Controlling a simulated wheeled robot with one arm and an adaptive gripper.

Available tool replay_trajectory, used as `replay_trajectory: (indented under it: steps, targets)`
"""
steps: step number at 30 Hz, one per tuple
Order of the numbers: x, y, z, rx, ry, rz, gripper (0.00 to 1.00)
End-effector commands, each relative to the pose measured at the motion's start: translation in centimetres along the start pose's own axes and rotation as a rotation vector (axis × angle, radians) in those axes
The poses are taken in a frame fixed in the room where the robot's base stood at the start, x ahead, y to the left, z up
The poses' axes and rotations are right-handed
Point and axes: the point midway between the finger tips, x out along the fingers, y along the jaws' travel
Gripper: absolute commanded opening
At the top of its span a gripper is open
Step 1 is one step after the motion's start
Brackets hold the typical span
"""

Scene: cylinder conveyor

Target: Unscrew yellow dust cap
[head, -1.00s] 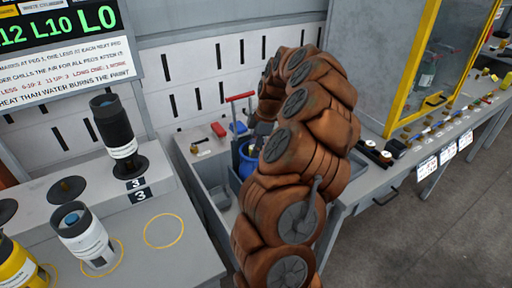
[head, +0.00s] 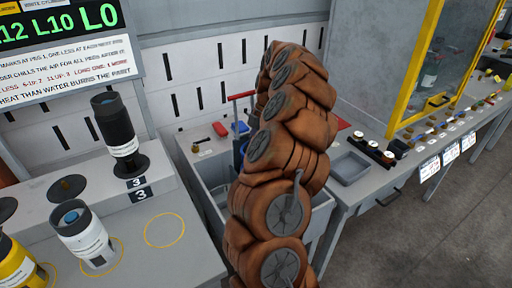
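I cannot make out a yellow dust cap for certain. A yellow cylinder (head: 15,265) with a dark top stands at the lower left edge, partly cut off by the frame. Several small yellow and dark fittings (head: 436,118) lie in rows on the right bench, too small to tell apart. My brown jacketed arm rises through the middle and bends away from the camera. My gripper is hidden behind it, so neither its fingers nor anything in them shows.
A white cylinder (head: 82,235) stands in a yellow ring and a black cylinder (head: 115,130) on a raised dark disc. An empty yellow ring (head: 164,230) is nearby. Behind my arm is a grey sink (head: 215,188). A grey tray (head: 350,167) lies on the bench, near a yellow-framed window (head: 412,70).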

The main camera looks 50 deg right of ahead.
Motion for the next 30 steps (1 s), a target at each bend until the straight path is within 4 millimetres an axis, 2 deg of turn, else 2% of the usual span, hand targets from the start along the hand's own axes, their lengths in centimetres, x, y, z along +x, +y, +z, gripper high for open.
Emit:
replay_trajectory:
  steps: [5,19,29,30]
  targets:
    - [-0.02,-0.03,0.09,-0.025,-0.002,-0.008,0.0]
    - [-0.19,-0.05,0.07,-0.455,-0.003,-0.129,0.0]
    - [-0.06,-0.07,0.06,-0.503,-0.002,-0.141,0.0]
    - [-0.06,-0.07,0.06,-0.502,-0.001,-0.141,0.38]
